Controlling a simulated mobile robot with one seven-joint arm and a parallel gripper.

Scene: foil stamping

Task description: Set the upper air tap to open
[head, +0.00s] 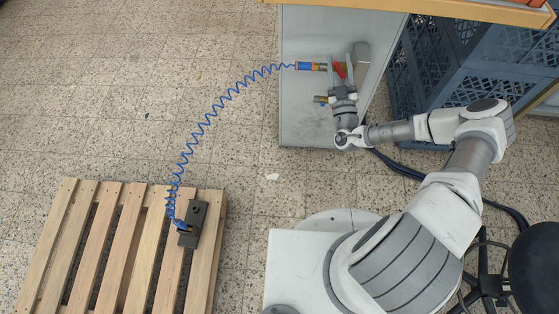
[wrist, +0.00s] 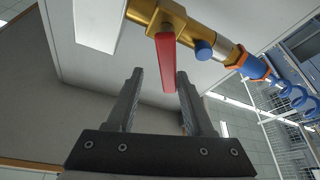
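The upper air tap (wrist: 170,18) is a brass valve with a red lever (wrist: 165,62), seen at the top of the wrist view. The lever points down, at an angle across the pipe. In the head view the red lever (head: 339,70) shows small beside the brass fitting on the grey panel. My gripper (wrist: 160,76) is open, with the lever's lower part between its two fingertips. The fingers look apart from the lever, though contact on the right side is hard to tell. My gripper also shows from above in the head view (head: 343,91).
A blue coupling (head: 304,66) joins the tap to a coiled blue hose (head: 205,122), which runs to a dark block (head: 197,218) on a wooden pallet (head: 62,240). A lower brass fitting (head: 321,99) sits close by. Blue crates (head: 480,85) stand right.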

